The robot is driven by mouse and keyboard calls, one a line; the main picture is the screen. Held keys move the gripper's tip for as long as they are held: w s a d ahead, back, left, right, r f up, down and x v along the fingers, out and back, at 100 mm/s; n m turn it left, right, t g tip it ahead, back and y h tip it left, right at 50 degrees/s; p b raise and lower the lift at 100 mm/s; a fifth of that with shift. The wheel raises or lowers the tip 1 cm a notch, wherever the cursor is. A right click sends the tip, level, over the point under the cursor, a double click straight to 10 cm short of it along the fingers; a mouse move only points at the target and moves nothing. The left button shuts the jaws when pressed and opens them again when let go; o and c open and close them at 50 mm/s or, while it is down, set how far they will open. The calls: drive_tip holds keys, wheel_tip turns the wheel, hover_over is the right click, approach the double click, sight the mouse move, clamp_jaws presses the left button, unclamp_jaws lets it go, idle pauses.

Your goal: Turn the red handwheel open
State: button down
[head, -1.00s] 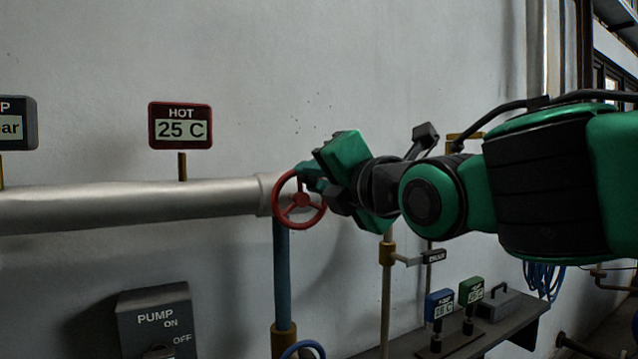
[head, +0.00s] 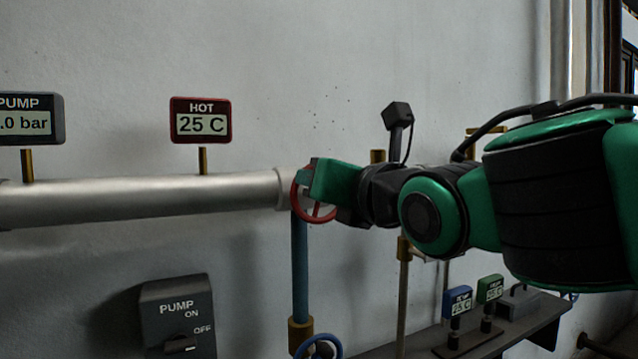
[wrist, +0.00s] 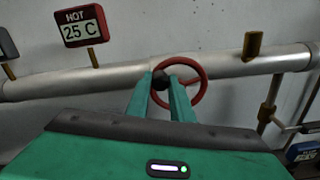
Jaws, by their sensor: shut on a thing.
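A dark knob-like part shows between the fingertips. The exact spot of the grip on the rim is partly hidden.
A HOT gauge (head: 201,121) reads 25 C above the silver pipe (head: 150,201). A PUMP gauge (head: 29,118) stands left of it. A PUMP switch box (head: 178,315) is below. A blue handwheel (head: 318,346) and a shelf with small gauges (head: 489,290) are lower right.

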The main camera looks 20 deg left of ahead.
drive_tip(key=shift+w+d+f, duration=0.1)
drive_tip(key=shift+w+f, duration=0.1)
drive_tip(key=shift+f, duration=0.15)
drive_tip(key=c, duration=1.6)
unclamp_jaws()
drive_tip(key=shift+o, duration=0.2)
drive_tip(key=shift+s+r, duration=0.1)
drive_tip(key=shift+r, duration=0.1)
drive_tip(key=v, duration=1)
drive_tip(key=shift+s+d, duration=0.2)
drive_tip(key=shift+d, duration=0.05)
drive_tip(key=shift+f, duration=0.1)
